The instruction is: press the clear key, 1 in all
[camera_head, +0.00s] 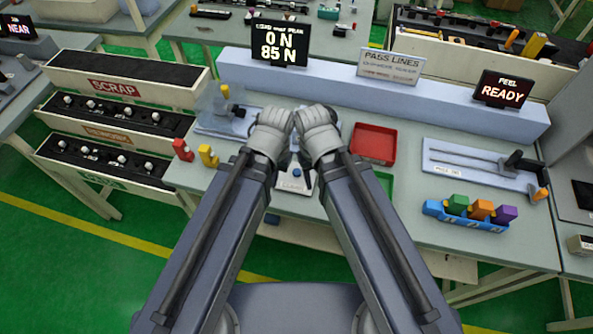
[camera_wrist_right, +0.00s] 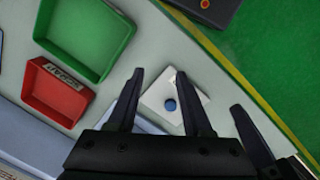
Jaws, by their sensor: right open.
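The clear key is a round blue button (camera_wrist_right: 171,104) on a small white plate, seen in the right wrist view. In the head view the white plate (camera_head: 293,184) shows just below my two wrists, and the button is mostly hidden by them. My right gripper (camera_wrist_right: 158,76) is open and empty, with one finger overlapping the plate beside the button in the picture; I cannot tell whether it touches. My left gripper (camera_head: 283,160) is close beside the right one. Its fingers are mostly hidden, and a dark finger at the right of the wrist view seems to be its own.
A red tray (camera_head: 373,144) and a partly hidden green tray (camera_head: 385,183) lie right of the plate. Red and yellow clips (camera_head: 208,156) stand to the left. A blue rack (camera_head: 465,218) of coloured clips is at right. The load display (camera_head: 280,43) reads 0 N and 85 N.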

